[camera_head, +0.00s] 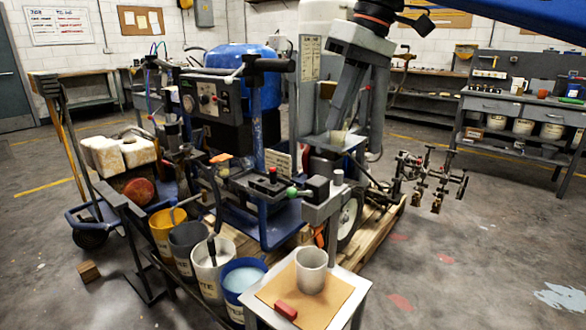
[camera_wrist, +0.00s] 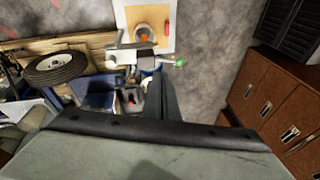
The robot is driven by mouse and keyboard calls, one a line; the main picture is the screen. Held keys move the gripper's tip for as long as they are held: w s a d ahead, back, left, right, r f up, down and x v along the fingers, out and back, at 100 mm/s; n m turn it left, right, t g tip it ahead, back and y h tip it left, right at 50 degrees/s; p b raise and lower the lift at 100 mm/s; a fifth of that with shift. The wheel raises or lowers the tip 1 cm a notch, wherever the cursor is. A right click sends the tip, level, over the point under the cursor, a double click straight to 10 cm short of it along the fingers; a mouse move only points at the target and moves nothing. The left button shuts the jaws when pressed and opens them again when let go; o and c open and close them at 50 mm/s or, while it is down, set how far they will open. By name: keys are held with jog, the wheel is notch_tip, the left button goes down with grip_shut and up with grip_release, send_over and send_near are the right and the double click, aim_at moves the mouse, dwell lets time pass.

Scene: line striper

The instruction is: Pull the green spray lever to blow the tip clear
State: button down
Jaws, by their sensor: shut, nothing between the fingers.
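The green knob (camera_head: 292,191) of the spray lever sticks out to the left of a dark block (camera_head: 317,188) on the striper's front arm, above the small table. In the wrist view the green knob (camera_wrist: 179,62) sits at the end of a thin pale rod, just right of and beyond my finger. My gripper (camera_head: 340,128) hangs down from the upper right, shut and empty, above the lever and apart from it in the head view. In the wrist view my gripper (camera_wrist: 164,78) shows as a dark finger. The spray tip cannot be made out.
A small table (camera_head: 340,304) holds a grey cup (camera_head: 311,270) and a red block (camera_head: 285,310) on a brown sheet. Buckets, including a blue one (camera_head: 243,279), stand left of it. The striper's blue tank (camera_head: 262,70) and frame rise behind. Floor at right is mostly open.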

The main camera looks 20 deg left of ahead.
jog(key=s+a+r+n, duration=0.1)
jog(key=a+r, duration=0.1)
jog(key=a, duration=0.4)
jog(key=shift+s+a+r+n+g, duration=0.15)
jog(key=shift+a+r+n+g, duration=0.1)
jog(key=shift+a+n+g, duration=0.15)
jog(key=shift+f, duration=0.1)
send_over(300, 192)
jog(key=a, duration=0.1)
notch_tip(300, 192, down, 13)
jog(key=shift+s+a, duration=0.15)
jog(key=shift+s, duration=0.2)
jog(key=shift+s, duration=0.15)
